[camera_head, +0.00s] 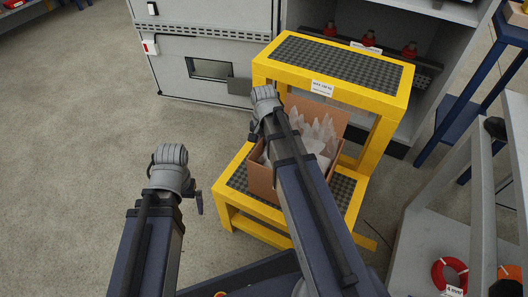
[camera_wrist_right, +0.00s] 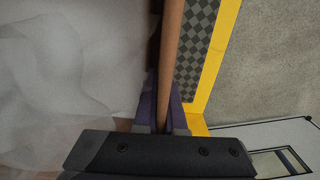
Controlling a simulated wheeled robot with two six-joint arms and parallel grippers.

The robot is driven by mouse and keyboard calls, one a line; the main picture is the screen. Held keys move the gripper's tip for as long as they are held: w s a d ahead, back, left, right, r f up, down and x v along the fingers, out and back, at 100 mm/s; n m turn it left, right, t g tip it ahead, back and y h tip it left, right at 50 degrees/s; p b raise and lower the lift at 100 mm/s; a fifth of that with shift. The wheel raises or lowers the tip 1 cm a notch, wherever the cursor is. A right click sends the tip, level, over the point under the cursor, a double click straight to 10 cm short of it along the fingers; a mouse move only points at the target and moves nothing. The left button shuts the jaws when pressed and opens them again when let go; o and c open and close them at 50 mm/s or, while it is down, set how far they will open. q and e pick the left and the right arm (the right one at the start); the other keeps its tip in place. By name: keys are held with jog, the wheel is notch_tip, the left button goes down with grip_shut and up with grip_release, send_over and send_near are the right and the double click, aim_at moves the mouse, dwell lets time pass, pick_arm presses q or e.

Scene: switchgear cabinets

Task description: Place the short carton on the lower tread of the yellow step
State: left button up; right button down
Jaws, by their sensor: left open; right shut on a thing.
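The short carton (camera_head: 261,182) is an open brown box with clear crumpled packing inside. In the head view it is over the lower tread (camera_head: 237,178) of the yellow step (camera_head: 385,103), partly hidden by my right arm. I cannot tell whether its base touches the tread. In the right wrist view my right gripper (camera_wrist_right: 163,105) is shut on the carton's wall (camera_wrist_right: 170,50), with the packing on the left and the chequered tread (camera_wrist_right: 197,45) on the right. My left gripper (camera_head: 196,198) is open and empty, left of the step over the floor.
The upper tread (camera_head: 335,62) is bare. Grey cabinets (camera_head: 205,65) stand behind the step, one open with red-capped parts (camera_head: 369,38). A grey rack (camera_head: 440,235) with a red ring and a blue-legged table (camera_head: 447,120) stand at right. Floor at left is clear.

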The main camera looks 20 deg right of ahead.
jog(key=shift+r, duration=0.1)
jog(key=shift+f, duration=0.2)
jog(key=c, duration=1)
grip_release()
jog(key=shift+r, duration=0.1)
notch_tip(320, 180, up, 12)
jog(key=p, duration=1.2)
jog(key=shift+r, duration=0.15)
jog(key=s+a+n, duration=0.6)
jog(key=a+n, duration=0.1)
jog(key=a, duration=0.1)
jog(key=s+a+n+h, duration=0.1)
jog(key=s+a+n, duration=0.5)
jog(key=a, duration=0.3)
jog(key=shift+s+a+n, duration=0.2)
jog(key=shift+n, duration=0.2)
